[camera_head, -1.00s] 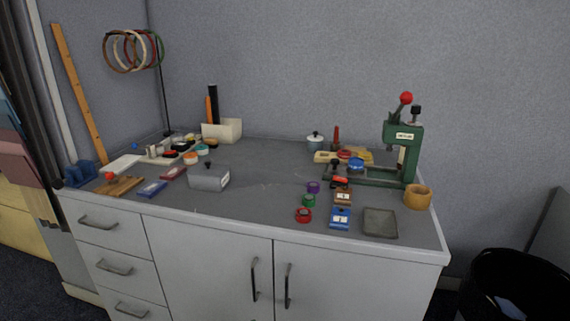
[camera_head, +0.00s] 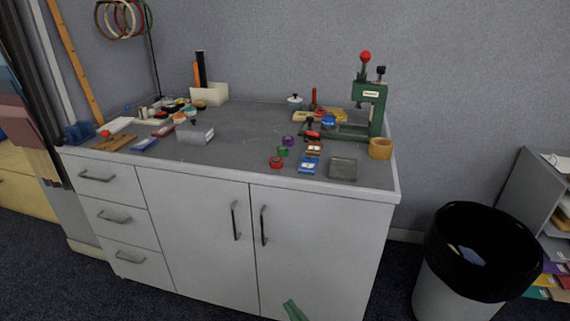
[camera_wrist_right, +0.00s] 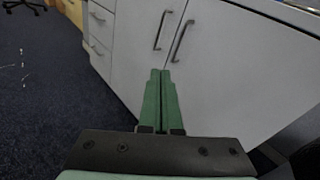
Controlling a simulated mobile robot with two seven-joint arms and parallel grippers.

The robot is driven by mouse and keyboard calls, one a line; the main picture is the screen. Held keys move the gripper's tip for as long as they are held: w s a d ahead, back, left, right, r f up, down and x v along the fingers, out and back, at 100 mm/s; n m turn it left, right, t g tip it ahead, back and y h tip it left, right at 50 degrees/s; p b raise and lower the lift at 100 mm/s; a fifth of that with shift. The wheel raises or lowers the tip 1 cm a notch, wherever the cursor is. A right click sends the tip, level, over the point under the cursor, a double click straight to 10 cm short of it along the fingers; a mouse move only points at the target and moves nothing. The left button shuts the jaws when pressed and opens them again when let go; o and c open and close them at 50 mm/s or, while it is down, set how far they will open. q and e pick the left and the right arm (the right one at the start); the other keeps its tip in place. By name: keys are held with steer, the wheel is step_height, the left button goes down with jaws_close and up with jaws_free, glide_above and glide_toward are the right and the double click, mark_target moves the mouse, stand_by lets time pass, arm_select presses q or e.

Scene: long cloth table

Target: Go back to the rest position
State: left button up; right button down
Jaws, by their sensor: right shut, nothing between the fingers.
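My right gripper (camera_head: 294,310) shows as green fingertips at the bottom edge of the head view, low in front of the cabinet doors. In the right wrist view its two green fingers (camera_wrist_right: 160,76) lie together, shut and empty, pointing toward the white cabinet doors (camera_wrist_right: 205,65) and their dark handles. It touches nothing that I can see. My left gripper is in neither view.
The grey worktop (camera_head: 235,150) holds a green press (camera_head: 369,105), small colored rolls, a grey tray (camera_head: 343,169) and a wooden cup (camera_head: 380,148). A black-lined bin (camera_head: 470,260) stands right of the cabinet. Dark carpet (camera_head: 130,300) lies open in front.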

steer(key=d+f+n+h, duration=0.2)
steer(key=d+f, duration=0.2)
steer(key=d, duration=0.9)
steer(key=s+d+r+n+g+h, duration=0.2)
steer(key=s+n, duration=0.5)
steer(key=n, duration=1.1)
steer(key=s+d+n+g, duration=0.1)
steer(key=s+d+n, duration=0.4)
steer(key=n, duration=1.2)
steer(key=a+r+m+t, duration=0.1)
steer(key=a+r+m, duration=0.2)
steer(key=a+m, duration=0.35)
arm_select(q)
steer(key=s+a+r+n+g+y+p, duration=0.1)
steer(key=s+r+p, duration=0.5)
steer(key=p, duration=1.5)
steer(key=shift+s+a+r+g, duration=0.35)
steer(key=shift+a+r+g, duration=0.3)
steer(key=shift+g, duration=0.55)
arm_select(e)
steer(key=s+d+r+g+h, duration=0.1)
steer(key=s+r+g, duration=0.2)
steer(key=s+r, duration=0.3)
steer(key=shift+s+d+r+h, duration=0.2)
steer(key=shift+s+r+h, duration=0.2)
steer(key=shift+s, duration=0.25)
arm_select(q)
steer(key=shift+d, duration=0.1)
arm_select(e)
steer(key=shift+m, duration=0.25)
